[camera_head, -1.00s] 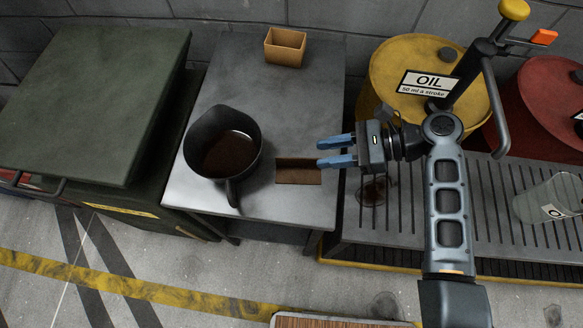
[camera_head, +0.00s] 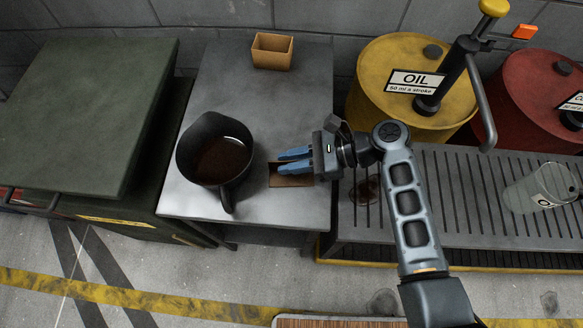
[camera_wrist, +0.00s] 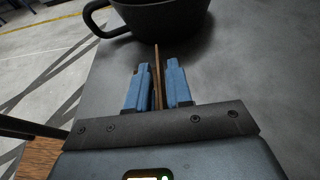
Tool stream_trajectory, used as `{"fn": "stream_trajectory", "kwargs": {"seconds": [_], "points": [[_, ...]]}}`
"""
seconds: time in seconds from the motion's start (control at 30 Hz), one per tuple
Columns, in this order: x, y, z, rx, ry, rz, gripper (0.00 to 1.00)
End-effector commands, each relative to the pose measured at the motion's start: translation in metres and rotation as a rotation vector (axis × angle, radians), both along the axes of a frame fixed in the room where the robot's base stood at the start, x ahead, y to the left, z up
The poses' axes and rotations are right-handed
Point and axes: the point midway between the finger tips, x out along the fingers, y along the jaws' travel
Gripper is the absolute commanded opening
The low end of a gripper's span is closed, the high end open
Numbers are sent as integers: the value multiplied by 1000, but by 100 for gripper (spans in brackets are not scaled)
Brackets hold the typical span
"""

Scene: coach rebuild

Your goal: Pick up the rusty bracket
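The rusty bracket (camera_head: 290,181) is a brown plate on the grey metal table, right of a black jug. In the wrist view a thin upright brown part of the bracket (camera_wrist: 157,70) stands between my two blue fingers. My gripper (camera_head: 281,162) reaches in from the right over the bracket in the head view and hides part of it. In the wrist view my gripper (camera_wrist: 158,68) is open, with a narrow gap on each side of the upright part. Whether the fingers touch it lower down is hidden.
The black jug (camera_head: 183,160) with dark liquid stands just beyond my fingertips. A small open cardboard box (camera_head: 272,58) sits at the table's back. Right are a slatted rack (camera_head: 450,195) with a clear beaker (camera_head: 535,190), a yellow oil drum (camera_head: 385,65) and a red drum (camera_head: 530,80).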

Motion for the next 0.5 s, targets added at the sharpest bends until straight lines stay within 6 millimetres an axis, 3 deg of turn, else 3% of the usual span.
{"fn": "stream_trajectory", "kwargs": {"seconds": [0.2,0.5], "points": [[0,0,0,0,0,0,0],[0,0,0,0,0,0,0]]}}
